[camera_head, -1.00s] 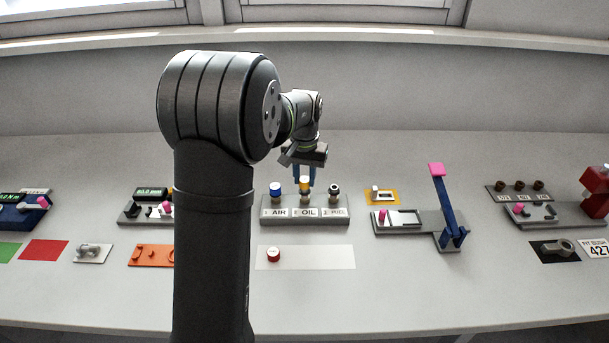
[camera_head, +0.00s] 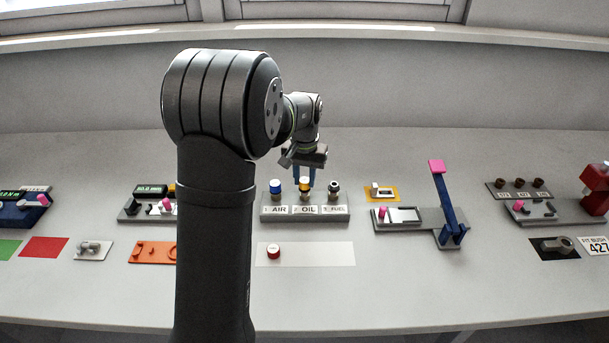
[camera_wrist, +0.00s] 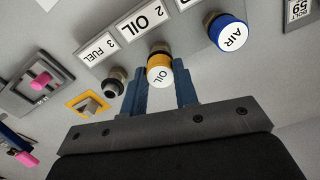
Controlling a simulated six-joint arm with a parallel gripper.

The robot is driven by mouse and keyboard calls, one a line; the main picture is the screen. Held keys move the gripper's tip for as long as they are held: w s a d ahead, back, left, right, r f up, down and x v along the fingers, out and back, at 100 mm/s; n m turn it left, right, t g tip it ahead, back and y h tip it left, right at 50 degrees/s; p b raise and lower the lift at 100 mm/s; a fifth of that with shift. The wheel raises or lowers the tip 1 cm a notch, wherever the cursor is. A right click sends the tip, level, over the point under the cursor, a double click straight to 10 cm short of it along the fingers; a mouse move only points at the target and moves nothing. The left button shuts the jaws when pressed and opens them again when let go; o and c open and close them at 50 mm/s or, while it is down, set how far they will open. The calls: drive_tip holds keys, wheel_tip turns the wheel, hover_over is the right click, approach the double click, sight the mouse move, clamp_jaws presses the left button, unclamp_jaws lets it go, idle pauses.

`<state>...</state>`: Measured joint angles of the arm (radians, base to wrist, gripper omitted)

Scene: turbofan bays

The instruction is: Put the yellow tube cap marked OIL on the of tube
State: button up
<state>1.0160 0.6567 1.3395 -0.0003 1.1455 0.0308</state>
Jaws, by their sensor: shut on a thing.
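The yellow cap marked OIL (camera_wrist: 160,72) sits between the blue fingers of my gripper (camera_wrist: 161,88), which is shut on it. In the head view the yellow cap (camera_head: 304,184) is at the top of the middle tube (camera_head: 305,197), behind the OIL label. The cap looks upright and in line with the tube; whether it is fully seated I cannot tell. My gripper also shows in the head view (camera_head: 304,174), reaching down from above. The grey tube block (camera_head: 342,218) carries the tubes and their labels.
A blue AIR cap (camera_wrist: 227,32) is on the tube to one side, and the FUEL tube (camera_wrist: 114,80) has a dark top. A red cap (camera_head: 273,251) lies on the white strip (camera_head: 320,254) in front. A blue lever with a pink top (camera_head: 437,167) stands to the right.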

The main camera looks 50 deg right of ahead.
drive_tip(key=shift+f, duration=0.2)
drive_tip(key=o, duration=1.4)
drive_tip(key=shift+r, duration=0.1)
drive_tip(key=shift+r, duration=3.45)
drive_tip(key=shift+f, duration=0.1)
drive_tip(key=shift+f, duration=3.45)
drive_tip(key=shift+r, duration=0.1)
